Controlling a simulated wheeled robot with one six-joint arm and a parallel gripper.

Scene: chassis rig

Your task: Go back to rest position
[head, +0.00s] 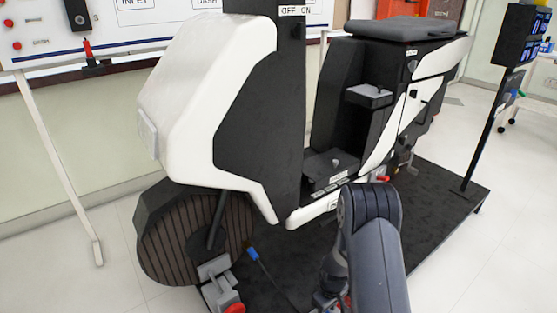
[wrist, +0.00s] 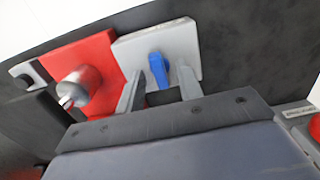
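My gripper (wrist: 158,92) shows in the wrist view with its two grey fingers spread apart. A blue part (wrist: 158,70) on a light grey block (wrist: 180,45) appears between the fingers, with gaps on both sides. I cannot tell how far beyond the fingertips it lies. In the head view my dark grey arm reaches down at the lower right, and the gripper end is mostly hidden behind it, low over the platform.
The white and black scooter-like rig (head: 205,100) stands on a black platform (head: 450,185). In the wrist view a red block (wrist: 85,65) carries a metal cylinder (wrist: 78,86). A blue connector (head: 252,254) lies near the wheel (head: 170,235). A screen stand (head: 487,120) is at right.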

